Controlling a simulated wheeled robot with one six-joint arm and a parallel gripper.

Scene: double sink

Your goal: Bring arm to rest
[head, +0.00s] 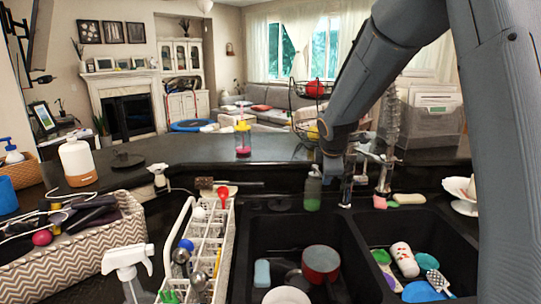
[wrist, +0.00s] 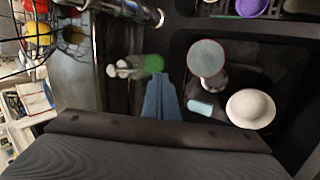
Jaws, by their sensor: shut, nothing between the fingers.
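My gripper (head: 332,172) hangs from my grey arm above the back edge of the double sink, close to the faucet (head: 350,178). In the wrist view its blue-grey fingers (wrist: 160,84) are together with nothing between them. A green soap bottle (head: 312,190) stands on the ledge beside the gripper; it also shows in the wrist view (wrist: 152,63). The left basin (head: 275,235) is in front of and below the gripper. My arm spans the right half of the head view and hides part of the counter behind it.
The left basin holds a red pot (head: 320,262), a blue sponge (head: 262,273) and a white bowl (head: 286,295). The right basin holds a white cup (head: 404,258) and colourful utensils. A white dish rack (head: 205,245) stands left. A wire fruit basket (head: 300,100) is behind.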

